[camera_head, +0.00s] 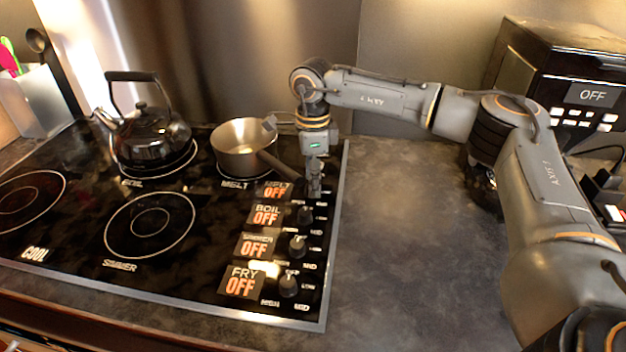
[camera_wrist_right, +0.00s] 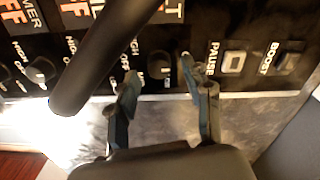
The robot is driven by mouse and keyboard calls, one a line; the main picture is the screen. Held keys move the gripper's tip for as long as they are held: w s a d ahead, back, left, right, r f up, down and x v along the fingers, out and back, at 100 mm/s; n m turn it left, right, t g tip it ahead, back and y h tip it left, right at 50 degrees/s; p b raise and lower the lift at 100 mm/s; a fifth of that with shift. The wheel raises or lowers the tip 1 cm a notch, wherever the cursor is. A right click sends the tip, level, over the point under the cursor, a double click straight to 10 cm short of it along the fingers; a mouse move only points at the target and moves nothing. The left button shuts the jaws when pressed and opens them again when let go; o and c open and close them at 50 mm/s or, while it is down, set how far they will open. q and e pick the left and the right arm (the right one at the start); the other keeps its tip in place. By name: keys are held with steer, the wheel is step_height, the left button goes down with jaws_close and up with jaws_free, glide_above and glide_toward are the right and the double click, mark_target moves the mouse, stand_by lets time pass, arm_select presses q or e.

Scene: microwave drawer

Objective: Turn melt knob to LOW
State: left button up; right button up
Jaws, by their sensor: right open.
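The MELT display (camera_head: 274,190) reads OFF on the black cooktop, at the far end of the row of knobs. My right gripper (camera_head: 315,188) points down beside this display and hides the melt knob in the head view. In the right wrist view, the small dark melt knob (camera_wrist_right: 159,66) sits between the tips of my open right gripper (camera_wrist_right: 160,78). Whether a finger touches the knob I cannot tell. My left gripper is not in view.
A saucepan (camera_head: 240,146) stands on the melt burner; its handle (camera_wrist_right: 105,50) crosses close to my right gripper. A kettle (camera_head: 148,136) stands at the back left. The BOIL, SIMMER and FRY knobs (camera_head: 289,284) line the near side. The counter (camera_head: 400,230) is clear.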

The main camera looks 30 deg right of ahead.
steer(key=shift+f, duration=0.8)
jaws_close()
